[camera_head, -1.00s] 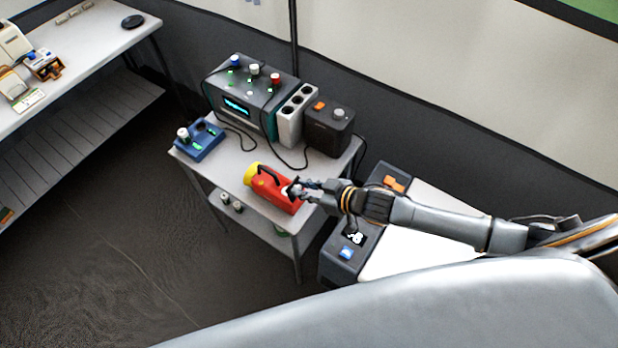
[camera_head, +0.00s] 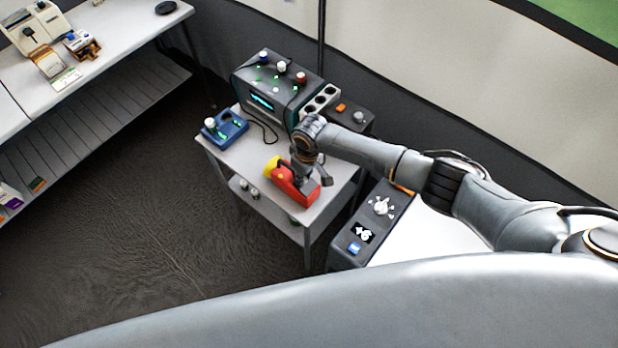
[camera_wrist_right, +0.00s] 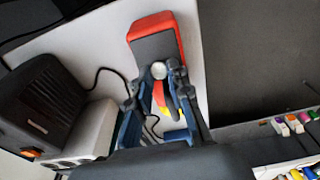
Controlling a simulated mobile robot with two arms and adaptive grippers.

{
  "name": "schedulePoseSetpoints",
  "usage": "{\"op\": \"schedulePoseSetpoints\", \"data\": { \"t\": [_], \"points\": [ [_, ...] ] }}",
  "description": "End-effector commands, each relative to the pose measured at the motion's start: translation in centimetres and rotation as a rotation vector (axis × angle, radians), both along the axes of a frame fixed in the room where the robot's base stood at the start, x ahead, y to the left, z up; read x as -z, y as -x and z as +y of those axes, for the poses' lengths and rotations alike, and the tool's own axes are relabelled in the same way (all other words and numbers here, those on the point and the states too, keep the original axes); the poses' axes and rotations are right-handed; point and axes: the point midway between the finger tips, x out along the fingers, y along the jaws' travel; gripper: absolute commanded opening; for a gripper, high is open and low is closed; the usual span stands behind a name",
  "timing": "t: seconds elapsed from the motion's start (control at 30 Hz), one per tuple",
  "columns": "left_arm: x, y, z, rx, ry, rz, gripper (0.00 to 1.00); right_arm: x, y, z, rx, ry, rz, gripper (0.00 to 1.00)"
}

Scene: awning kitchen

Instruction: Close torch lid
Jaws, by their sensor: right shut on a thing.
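The red torch (camera_head: 289,187) with a yellow head (camera_head: 271,166) lies on the small grey table (camera_head: 328,204). My right gripper (camera_head: 304,172) is over the torch and pointing down, so it hides part of the torch's top. A dark flap (camera_head: 325,180) shows at the torch's right end; I cannot tell for certain that it is the lid. In the right wrist view, the torch (camera_wrist_right: 152,24) has a dark end panel (camera_wrist_right: 154,47) with a pale round knob (camera_wrist_right: 158,70) close by. The gripper (camera_wrist_right: 158,88) is shut on the torch; the exact contact is unclear. My left gripper is not in view.
A device with coloured knobs (camera_head: 262,100) and a blue box (camera_head: 224,127) stand on the same table behind the torch. A grey unit with a dial (camera_head: 381,206) is close on the right. A long bench (camera_head: 118,32) is at the left, with open floor (camera_head: 150,220) between.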

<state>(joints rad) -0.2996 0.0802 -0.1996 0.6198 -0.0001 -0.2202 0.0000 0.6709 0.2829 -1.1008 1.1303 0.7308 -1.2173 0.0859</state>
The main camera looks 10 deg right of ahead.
Motion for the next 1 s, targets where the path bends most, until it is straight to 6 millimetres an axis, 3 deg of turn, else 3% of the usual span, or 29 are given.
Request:
{"op": "schedulePoseSetpoints", "data": {
  "t": [0.03,0.2,0.43,0.7,1.0],
  "points": [
    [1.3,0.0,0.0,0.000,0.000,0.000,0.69,0.7,-0.4,0.5,0.000,0.020,0.030,0.00],
    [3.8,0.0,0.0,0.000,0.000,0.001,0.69,1.5,-0.9,0.9,0.000,0.106,0.138,0.00],
    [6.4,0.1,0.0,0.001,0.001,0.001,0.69,1.9,-1.3,1.1,-0.001,0.184,0.238,0.00],
    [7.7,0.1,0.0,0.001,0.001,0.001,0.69,2.0,-1.4,1.2,0.000,0.228,0.297,0.00],
    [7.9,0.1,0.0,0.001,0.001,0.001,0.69,1.9,-1.4,1.1,0.000,0.238,0.309,0.00]
  ]
}}
